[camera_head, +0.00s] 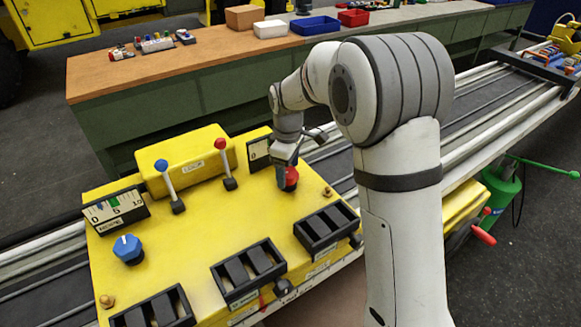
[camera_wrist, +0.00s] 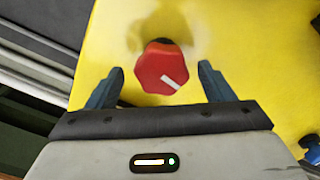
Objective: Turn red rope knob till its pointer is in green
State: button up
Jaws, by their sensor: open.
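The red knob (camera_wrist: 164,70) sits on the yellow panel, with a white pointer line running toward the lower right in the wrist view. In the head view the red knob (camera_head: 291,178) shows partly below my gripper (camera_head: 287,165). In the wrist view my gripper (camera_wrist: 160,85) is open, one finger on each side of the knob, with gaps between fingers and knob. A dial (camera_head: 258,150) behind my gripper is mostly hidden by the arm, so its green zone and needle cannot be read.
A blue knob (camera_head: 128,248) and its dial (camera_head: 115,209) are on the panel's left. A blue-topped lever (camera_head: 169,185) and red-topped lever (camera_head: 225,168) stand left of my gripper. Black slotted frames (camera_head: 248,272) line the front. A workbench (camera_head: 190,75) stands behind.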

aim_at(288, 171)
notch_tip(288, 171, up, 8)
jog(key=shift+f+b, duration=0.2)
jog(key=shift+b, duration=0.15)
jog(key=shift+r, duration=0.1)
jog(key=shift+s+d+r, duration=0.1)
jog(key=shift+d+r, duration=0.05)
jog(key=shift+d, duration=0.05)
jog(key=s+d+r+m+t, duration=0.2)
jog(key=s+d+r+m, duration=0.2)
jog(key=s+d+m, duration=0.55)
jog(key=s+d+f+m, duration=0.1)
jog(key=s+d+m, duration=0.1)
jog(key=s, duration=0.6)
jog(key=s+d+f+m+t, duration=0.1)
jog(key=s+d+f+m, duration=0.1)
jog(key=s+d, duration=0.3)
jog(key=s, duration=0.3)
jog(key=shift+s+f, duration=0.15)
jog(key=shift+s, duration=0.25)
